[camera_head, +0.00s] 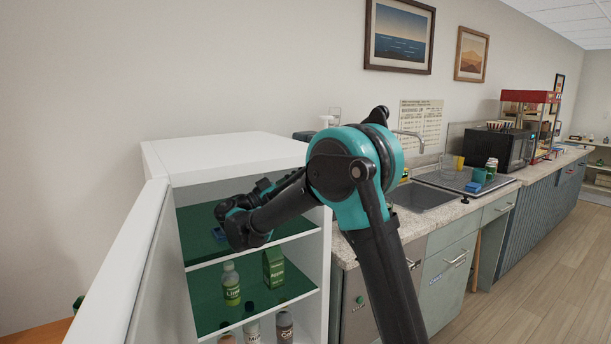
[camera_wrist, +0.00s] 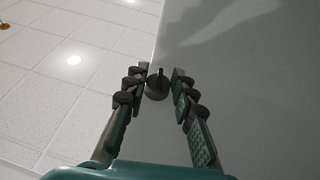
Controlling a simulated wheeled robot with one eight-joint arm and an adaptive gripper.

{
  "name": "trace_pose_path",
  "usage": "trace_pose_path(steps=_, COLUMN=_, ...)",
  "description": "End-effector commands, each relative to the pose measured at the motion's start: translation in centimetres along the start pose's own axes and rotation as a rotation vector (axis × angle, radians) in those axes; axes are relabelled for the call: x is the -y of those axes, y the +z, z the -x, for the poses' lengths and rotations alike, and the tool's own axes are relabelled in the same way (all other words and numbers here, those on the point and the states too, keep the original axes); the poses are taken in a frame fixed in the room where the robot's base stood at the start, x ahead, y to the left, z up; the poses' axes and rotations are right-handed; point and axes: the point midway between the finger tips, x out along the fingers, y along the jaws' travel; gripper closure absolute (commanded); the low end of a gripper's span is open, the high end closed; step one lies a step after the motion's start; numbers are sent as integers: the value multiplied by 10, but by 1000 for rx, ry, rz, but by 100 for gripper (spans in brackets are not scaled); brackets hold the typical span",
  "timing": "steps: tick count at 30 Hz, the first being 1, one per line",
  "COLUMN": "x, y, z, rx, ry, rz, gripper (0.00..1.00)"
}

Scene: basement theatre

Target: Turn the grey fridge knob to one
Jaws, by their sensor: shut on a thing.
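The grey fridge knob (camera_wrist: 157,86) is a small dark round dial with a raised grip, seen in the wrist view on a plain grey surface. My gripper (camera_wrist: 159,74) has a fingertip on each side of the knob and is shut on it. The number marks around the knob cannot be made out. In the head view the white fridge (camera_head: 228,152) stands open, and the end of my arm reaches inside near its upper shelf. The knob is not visible there.
The open fridge door (camera_head: 135,265) stands at the left. A green bottle (camera_head: 231,288) and a green carton (camera_head: 273,268) stand on a lower shelf. The counter (camera_head: 425,222) with a sink (camera_head: 425,196) runs along the wall to the right of the fridge.

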Motion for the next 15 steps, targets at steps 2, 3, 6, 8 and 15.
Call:
trace_pose_path(steps=2, x=2, y=0, z=0, rx=0, ry=51, rz=20, gripper=100)
trace_pose_path(steps=3, x=2, y=0, z=0, rx=0, ry=75, rz=31, gripper=100)
trace_pose_path(steps=6, x=3, y=0, z=0, rx=1, ry=126, rz=52, gripper=100)
trace_pose_path(steps=8, x=3, y=0, z=0, rx=1, ry=152, rz=63, gripper=100)
trace_pose_path(steps=15, x=3, y=0, z=0, rx=0, ry=216, rz=89, gripper=100)
